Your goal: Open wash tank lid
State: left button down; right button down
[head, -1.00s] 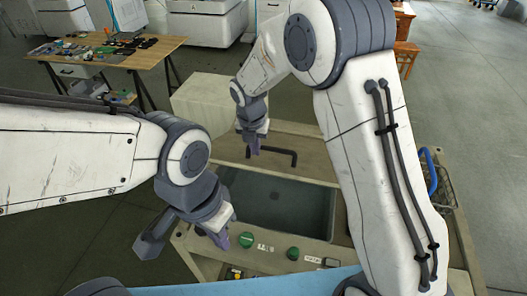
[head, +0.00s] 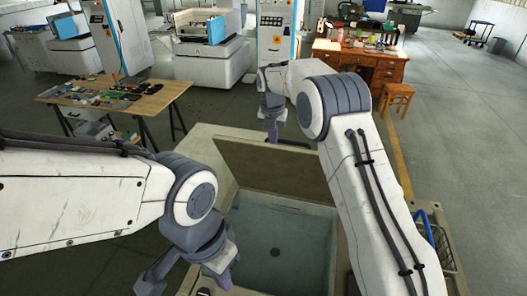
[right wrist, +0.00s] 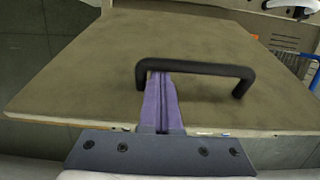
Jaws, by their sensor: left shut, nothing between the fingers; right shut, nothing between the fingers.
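The wash tank lid (head: 255,165) stands raised and tilted at the far side of the tank (head: 305,225), its inner face toward me. The open basin and a dark drain show below it. The black lid handle (head: 297,143) peeks over the lid's upper edge; it shows whole in the right wrist view (right wrist: 205,67). My right gripper (head: 272,135) is shut and empty, its purple fingers (right wrist: 160,80) at the handle's left end; I cannot tell whether they touch it. My left gripper (head: 225,278) is shut and empty near the tank's front left corner.
A wooden table (head: 150,100) with small parts stands at the back left. A desk (head: 365,65) and stool (head: 397,97) stand at the back right. A wire basket (head: 447,255) hangs on the tank's right side. Floor at the far right is open.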

jog(key=shift+w+d+r, duration=0.2)
jog(key=shift+w, duration=0.35)
jog(key=shift+w+d+r, duration=0.15)
jog(key=shift+w, duration=0.35)
